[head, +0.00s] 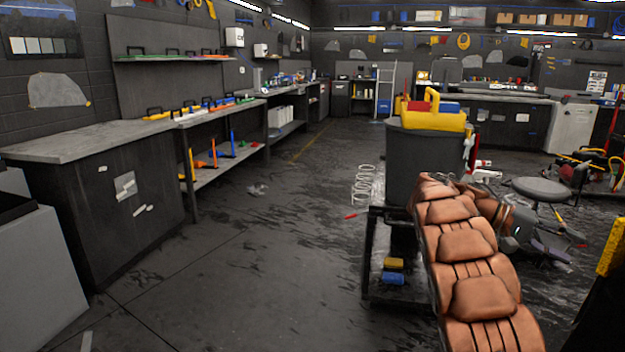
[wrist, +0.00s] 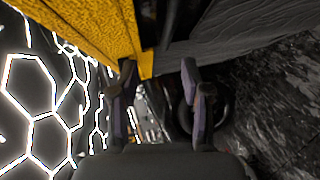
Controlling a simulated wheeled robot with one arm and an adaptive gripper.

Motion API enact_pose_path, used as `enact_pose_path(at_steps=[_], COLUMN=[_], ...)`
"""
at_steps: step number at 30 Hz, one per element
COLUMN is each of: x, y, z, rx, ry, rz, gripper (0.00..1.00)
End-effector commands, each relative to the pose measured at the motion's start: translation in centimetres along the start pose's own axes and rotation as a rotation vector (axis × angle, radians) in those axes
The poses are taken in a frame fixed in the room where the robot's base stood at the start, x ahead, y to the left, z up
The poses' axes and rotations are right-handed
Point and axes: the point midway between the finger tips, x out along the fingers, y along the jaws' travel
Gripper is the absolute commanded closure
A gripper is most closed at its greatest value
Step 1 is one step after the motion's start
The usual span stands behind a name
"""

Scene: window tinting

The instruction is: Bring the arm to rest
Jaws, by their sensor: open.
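My gripper (wrist: 158,68) shows in the wrist view with its two fingers apart. I see nothing held between them. A rough yellow surface (wrist: 85,28) fills the upper left of that view, behind and above the left finger; I cannot tell whether they touch. In the head view, a brown padded, segmented arm, which looks like mine, rises from the bottom right and bends over to the right near the grey bin.
A round stool (head: 540,188) is at the right. A yellow-edged dark thing (head: 612,250) is at the right edge. Workbenches (head: 85,140) line the left; floor (head: 230,280) between is open.

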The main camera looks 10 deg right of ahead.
Motion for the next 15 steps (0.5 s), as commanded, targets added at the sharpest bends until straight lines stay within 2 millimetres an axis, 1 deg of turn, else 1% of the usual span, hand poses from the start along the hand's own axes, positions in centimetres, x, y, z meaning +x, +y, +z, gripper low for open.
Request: enact_pose_path(at_steps=[1,3,8,15], x=[-0.8,-1.6,-2.9,-5.0], y=[2.0,3.0,4.9,7.0], z=[0.8,1.9,4.7,9.8], rx=[-0.022,-0.054,-0.129,-0.238], ry=[0.011,0.023,0.049,0.092], rz=[-0.022,-0.057,-0.146,-0.293], gripper=[0.53,0.53,0.53,0.53])
